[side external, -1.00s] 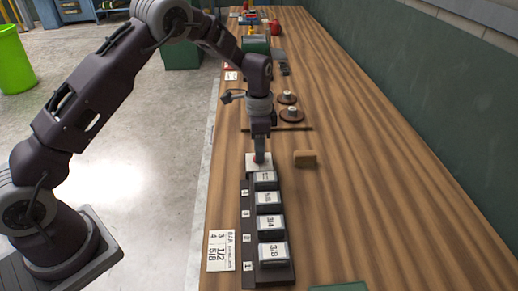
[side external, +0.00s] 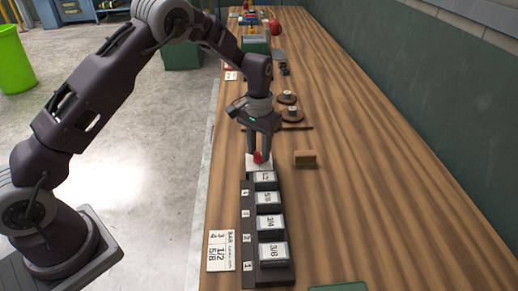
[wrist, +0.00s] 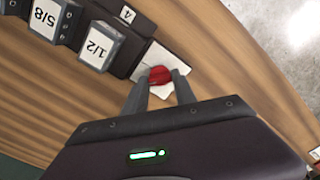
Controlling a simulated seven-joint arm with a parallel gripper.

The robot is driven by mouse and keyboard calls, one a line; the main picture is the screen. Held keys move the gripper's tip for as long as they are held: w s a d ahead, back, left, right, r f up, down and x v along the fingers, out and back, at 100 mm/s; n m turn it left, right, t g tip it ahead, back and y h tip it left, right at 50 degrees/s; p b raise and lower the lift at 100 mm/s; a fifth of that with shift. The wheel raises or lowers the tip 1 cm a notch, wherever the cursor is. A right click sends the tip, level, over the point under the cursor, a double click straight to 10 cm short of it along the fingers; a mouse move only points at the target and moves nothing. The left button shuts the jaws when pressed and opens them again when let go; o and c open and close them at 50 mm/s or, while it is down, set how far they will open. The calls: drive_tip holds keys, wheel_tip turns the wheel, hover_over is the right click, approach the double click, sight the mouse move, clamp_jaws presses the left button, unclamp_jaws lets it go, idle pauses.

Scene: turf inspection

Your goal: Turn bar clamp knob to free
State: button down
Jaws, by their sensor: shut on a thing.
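The red knob (side external: 258,157) sits on a pale plate (side external: 250,166) at the far end of the dark bar rack. In the wrist view the red knob (wrist: 159,75) lies between my fingertips over the white plate (wrist: 150,58). My gripper (side external: 259,160) points straight down and is shut on the knob, with a finger on each side; it also shows in the wrist view (wrist: 160,85). The rack (side external: 247,230) holds several dark blocks with white size labels, such as 3/8 (side external: 273,252), 3/4 (side external: 270,223) and 5/8 (side external: 269,198). The knob's underside is hidden.
A label card (side external: 221,250) lies left of the rack. The table's right side is clear.

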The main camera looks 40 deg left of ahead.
drive_tip(key=n, duration=0.4)
drive_tip(key=shift+n, duration=2.2)
drive_tip(key=c, duration=1)
unclamp_jaws()
